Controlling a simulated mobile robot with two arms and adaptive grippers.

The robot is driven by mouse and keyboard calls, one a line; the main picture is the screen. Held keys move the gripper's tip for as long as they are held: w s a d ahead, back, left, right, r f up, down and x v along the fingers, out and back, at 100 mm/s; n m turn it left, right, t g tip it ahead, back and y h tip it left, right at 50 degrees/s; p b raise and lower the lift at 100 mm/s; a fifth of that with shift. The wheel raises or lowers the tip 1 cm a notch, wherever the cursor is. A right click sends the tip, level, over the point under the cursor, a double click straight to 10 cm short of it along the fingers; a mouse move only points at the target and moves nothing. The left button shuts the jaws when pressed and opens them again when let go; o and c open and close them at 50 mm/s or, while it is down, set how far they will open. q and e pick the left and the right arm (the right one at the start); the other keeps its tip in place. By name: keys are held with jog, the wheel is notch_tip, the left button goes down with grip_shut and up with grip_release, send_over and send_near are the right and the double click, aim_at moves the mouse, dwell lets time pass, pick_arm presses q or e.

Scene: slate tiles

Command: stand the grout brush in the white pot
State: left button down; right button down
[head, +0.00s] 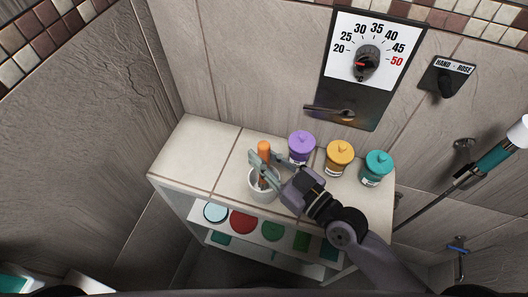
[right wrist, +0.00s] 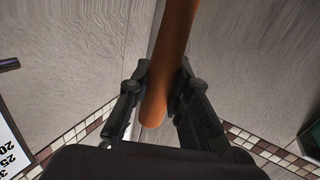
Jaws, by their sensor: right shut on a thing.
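The grout brush (head: 264,147) has an orange handle and stands roughly upright. My right gripper (head: 259,161) is shut on the handle, just above the white pot (head: 263,194). In the right wrist view the orange handle (right wrist: 172,50) runs between the two dark fingers of the gripper (right wrist: 161,85). The pot stands near the front edge of the tiled ledge. The lower part of the brush shows within the pot's mouth. I cannot tell whether it touches the bottom. My left gripper is not in view.
Purple (head: 301,147), yellow (head: 339,158) and teal (head: 376,168) lidded jars stand on the ledge (head: 196,152) right of the pot. The ledge's left end is clear. Shelves below hold several coloured items. A dial panel (head: 365,70) with a lever hangs on the wall behind.

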jog(key=shift+f, duration=0.1)
jog(key=c, duration=1.4)
grip_release()
jog(key=v, duration=1.2)
